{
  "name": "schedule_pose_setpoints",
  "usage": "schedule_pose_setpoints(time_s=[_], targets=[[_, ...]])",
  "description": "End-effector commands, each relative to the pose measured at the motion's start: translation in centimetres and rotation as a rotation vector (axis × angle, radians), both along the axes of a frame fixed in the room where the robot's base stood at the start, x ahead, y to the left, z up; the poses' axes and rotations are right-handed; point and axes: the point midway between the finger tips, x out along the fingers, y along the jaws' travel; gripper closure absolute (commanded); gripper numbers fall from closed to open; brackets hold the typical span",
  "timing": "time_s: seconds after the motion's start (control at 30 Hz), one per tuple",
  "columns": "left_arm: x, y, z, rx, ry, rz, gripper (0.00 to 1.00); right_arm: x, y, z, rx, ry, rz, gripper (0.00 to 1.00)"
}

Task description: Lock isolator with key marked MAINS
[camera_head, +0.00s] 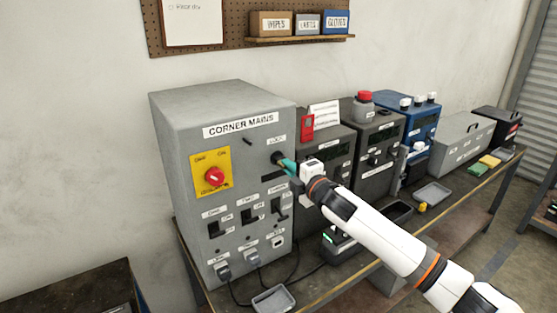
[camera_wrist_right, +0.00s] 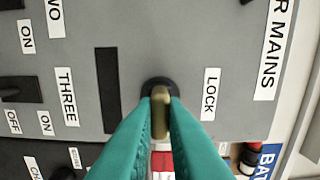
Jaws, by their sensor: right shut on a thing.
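The grey CORNER MAINS cabinet (camera_head: 235,130) stands at the left end of the bench. Its isolator, a red knob (camera_head: 214,176) on a yellow plate (camera_head: 198,164), is on the front; its exact setting is too small to read. The round black lock (camera_head: 277,158) is at the upper right of the front, beside the LOCK label (camera_wrist_right: 210,94). My right gripper (camera_head: 287,164) is shut on a brass-coloured key (camera_wrist_right: 160,112), whose far end meets the lock (camera_wrist_right: 157,86). How deep it sits and any marking on it cannot be seen. My left gripper is out of view.
Switches (camera_head: 214,229) and plugged cables (camera_head: 224,272) are on the cabinet's lower front. A small grey tray (camera_head: 274,299) lies at the bench's front edge. Grey units (camera_head: 376,150) and a blue unit (camera_head: 424,125) stand close to the right. A pegboard (camera_head: 240,35) hangs behind.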

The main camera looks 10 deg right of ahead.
Motion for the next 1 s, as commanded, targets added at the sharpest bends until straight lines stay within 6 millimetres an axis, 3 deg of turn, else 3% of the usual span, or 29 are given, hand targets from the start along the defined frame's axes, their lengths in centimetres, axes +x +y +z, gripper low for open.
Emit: schedule_pose_setpoints(time_s=[0.7,1.0], targets=[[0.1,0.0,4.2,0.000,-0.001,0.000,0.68,0.0,0.0,0.2,-1.126,-0.407,-0.001,1.00],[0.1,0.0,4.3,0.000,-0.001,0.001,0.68,0.0,0.0,-0.1,-1.218,-0.440,-0.002,1.00]])
